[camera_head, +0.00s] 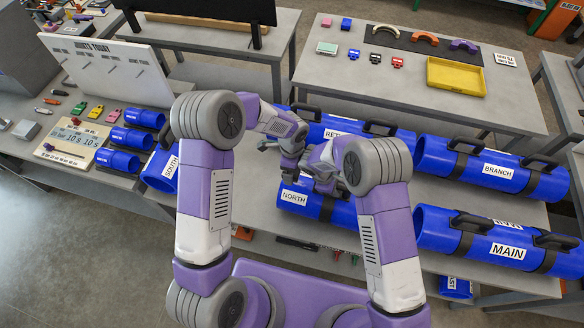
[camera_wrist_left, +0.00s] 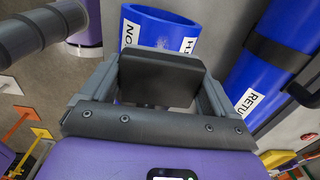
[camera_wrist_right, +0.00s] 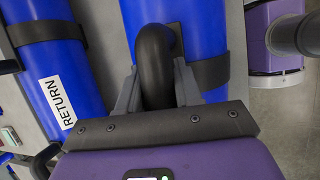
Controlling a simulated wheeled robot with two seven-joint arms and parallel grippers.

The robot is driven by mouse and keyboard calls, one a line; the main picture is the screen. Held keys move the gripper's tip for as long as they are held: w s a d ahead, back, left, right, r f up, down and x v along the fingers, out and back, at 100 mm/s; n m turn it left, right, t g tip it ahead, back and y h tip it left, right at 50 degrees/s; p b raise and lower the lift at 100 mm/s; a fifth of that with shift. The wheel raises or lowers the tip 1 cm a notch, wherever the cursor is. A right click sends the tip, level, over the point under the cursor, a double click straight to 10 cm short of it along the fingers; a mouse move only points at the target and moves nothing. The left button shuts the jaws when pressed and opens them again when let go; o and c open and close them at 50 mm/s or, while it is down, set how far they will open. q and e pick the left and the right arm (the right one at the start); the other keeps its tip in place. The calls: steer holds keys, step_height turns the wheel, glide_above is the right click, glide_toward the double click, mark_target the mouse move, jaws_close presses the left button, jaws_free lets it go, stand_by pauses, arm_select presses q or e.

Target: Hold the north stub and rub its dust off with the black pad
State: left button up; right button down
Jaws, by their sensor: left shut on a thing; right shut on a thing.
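The north stub (camera_head: 318,208) is a blue pipe with a NORTH label, lying on the grey bench in the middle of the head view, partly hidden by my arms. My right gripper (camera_head: 325,182) is shut on its black handle (camera_wrist_right: 155,60); the blue pipe shows under it in the right wrist view. My left gripper (camera_head: 288,168) is shut on the black pad (camera_wrist_left: 160,78).
The RETURN pipe (camera_wrist_left: 275,65) lies close behind the stub. BRANCH (camera_head: 490,168) and MAIN (camera_head: 490,240) pipes lie to the right, the SOUTH stub (camera_head: 160,170) to the left. A back table holds a yellow tray (camera_head: 456,88). A white board (camera_head: 105,65) stands at left.

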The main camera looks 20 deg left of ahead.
steer(key=shift+d, duration=0.15)
steer(key=c, duration=0.7)
jaws_free()
step_height(320, 180, up, 10)
